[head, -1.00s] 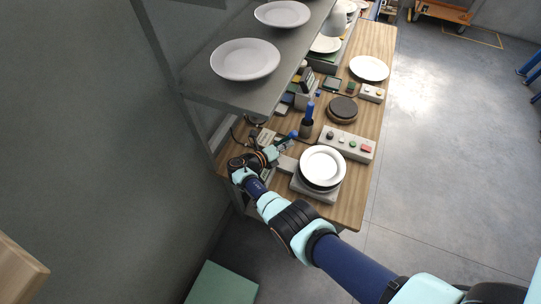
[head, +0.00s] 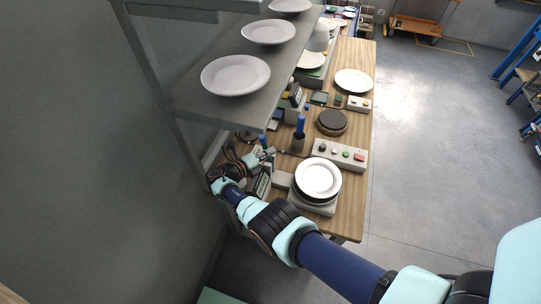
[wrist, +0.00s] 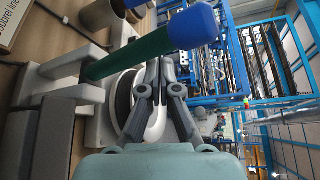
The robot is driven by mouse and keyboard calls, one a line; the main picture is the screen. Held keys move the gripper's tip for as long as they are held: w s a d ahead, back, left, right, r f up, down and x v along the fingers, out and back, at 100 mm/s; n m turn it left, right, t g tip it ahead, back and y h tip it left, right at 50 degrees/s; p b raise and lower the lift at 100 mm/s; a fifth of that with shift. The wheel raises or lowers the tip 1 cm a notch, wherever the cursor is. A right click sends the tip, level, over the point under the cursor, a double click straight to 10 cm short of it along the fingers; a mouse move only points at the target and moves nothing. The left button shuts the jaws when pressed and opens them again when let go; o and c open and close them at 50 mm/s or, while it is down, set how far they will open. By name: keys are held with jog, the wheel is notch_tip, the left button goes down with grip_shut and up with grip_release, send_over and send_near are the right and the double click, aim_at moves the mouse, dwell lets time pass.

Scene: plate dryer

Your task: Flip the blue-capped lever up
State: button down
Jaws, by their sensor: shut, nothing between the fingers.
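The lever in the wrist view has a green shaft (wrist: 130,55) and a blue cap (wrist: 196,24). It slants up to the right from a grey base (wrist: 70,75). In the head view its blue cap (head: 262,140) shows small at the table's left side, just beyond my gripper (head: 268,154). My gripper also shows in the wrist view (wrist: 162,62), shut and empty, its fingertips close by the green shaft. I cannot tell whether they touch it. The lever's pivot is not clear.
A stack of plates (head: 318,177) stands to the right of my gripper, with a button box (head: 340,154) behind it. A blue-handled item in a dark holder (head: 298,141) stands nearby. The shelf (head: 180,108) with plates overhangs the left side.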

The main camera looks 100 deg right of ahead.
jog(key=shift+w+d+f+b, duration=0.1)
jog(key=shift+w+d+b, duration=0.25)
jog(key=shift+w, duration=0.3)
jog(key=shift+w, duration=0.15)
jog(key=shift+s+a+r+p, duration=0.2)
jog(key=shift+r+p, duration=0.15)
jog(key=shift+p, duration=0.4)
jog(key=w+a, duration=0.1)
jog(key=a, duration=0.1)
jog(key=w+a, duration=0.1)
jog(key=a, duration=0.1)
jog(key=w+a+f, duration=0.1)
jog(key=w+a, duration=0.1)
jog(key=a, duration=0.1)
jog(key=shift+f+p, duration=0.1)
jog(key=shift+p, duration=0.2)
jog(key=shift+w+a, duration=0.4)
jog(key=shift+w, duration=0.1)
